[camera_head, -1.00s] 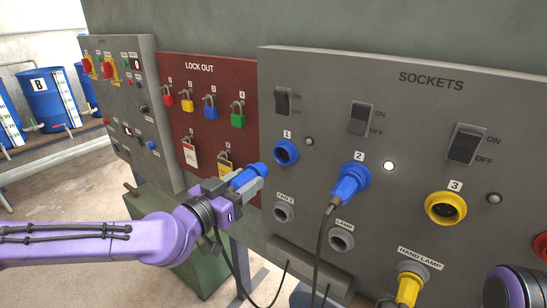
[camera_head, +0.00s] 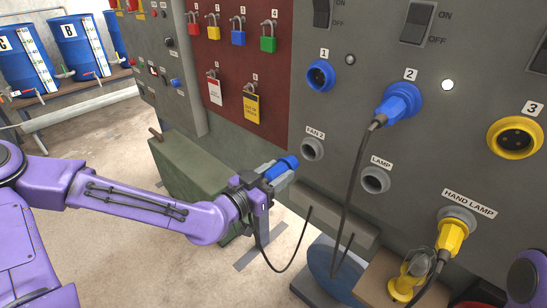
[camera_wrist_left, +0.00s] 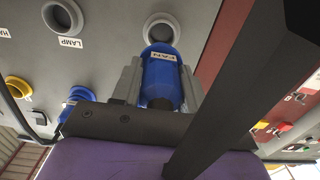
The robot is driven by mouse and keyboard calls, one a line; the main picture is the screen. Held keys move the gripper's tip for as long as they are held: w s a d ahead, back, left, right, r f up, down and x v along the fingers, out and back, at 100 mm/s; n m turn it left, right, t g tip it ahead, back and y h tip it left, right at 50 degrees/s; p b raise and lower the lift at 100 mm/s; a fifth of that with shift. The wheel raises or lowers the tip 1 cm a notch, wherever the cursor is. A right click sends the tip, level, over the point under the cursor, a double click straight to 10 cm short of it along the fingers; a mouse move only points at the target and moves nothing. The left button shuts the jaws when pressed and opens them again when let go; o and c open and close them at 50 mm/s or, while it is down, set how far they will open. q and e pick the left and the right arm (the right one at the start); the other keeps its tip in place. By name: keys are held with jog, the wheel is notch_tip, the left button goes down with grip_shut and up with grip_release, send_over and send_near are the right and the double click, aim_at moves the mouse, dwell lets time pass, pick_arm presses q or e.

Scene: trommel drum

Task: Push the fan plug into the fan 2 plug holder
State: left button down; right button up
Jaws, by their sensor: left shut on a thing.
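My left gripper (camera_head: 272,172) is shut on the blue fan plug (camera_head: 284,166), just below and left of the fan 2 plug holder (camera_head: 312,149) in the head view. The holder is an empty grey ring under the FAN 2 label. In the left wrist view, the plug (camera_wrist_left: 160,85) sits between the grey fingers (camera_wrist_left: 162,82), with a small label on its body. Its tip points at the holder's ring (camera_wrist_left: 162,28) and nearly meets the rim there. I cannot tell the exact gap. The right gripper is not in view.
The empty LAMP holder (camera_head: 375,180) is just right of the fan 2 holder. A blue plug (camera_head: 398,104) sits in socket 2, its cable hanging near the holders. Socket 1 (camera_head: 320,75) is empty above. A yellow plug (camera_head: 452,236) hangs in the HAND LAMP holder.

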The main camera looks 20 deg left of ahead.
aim_at(296, 161)
pick_arm(q)
jog(key=shift+w+d+f, duration=0.2)
jog(key=shift+w+f, duration=0.05)
jog(key=shift+w, duration=0.2)
jog(key=shift+w+d+f, duration=0.15)
jog(key=shift+w+f, duration=0.05)
jog(key=shift+w, duration=0.25)
jog(key=shift+s+a+r, duration=0.1)
jog(key=shift+s+r, duration=0.1)
jog(key=shift+s, duration=0.05)
jog(key=shift+w+f, duration=0.1)
jog(key=shift+w, duration=0.05)
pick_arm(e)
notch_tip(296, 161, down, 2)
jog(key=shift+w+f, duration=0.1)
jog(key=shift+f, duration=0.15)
pick_arm(q)
jog(key=shift+w, duration=0.1)
jog(key=shift+b+x, duration=0.5)
jog(key=shift+x, duration=2.35)
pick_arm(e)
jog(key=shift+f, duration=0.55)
pick_arm(q)
jog(key=shift+w, duration=0.3)
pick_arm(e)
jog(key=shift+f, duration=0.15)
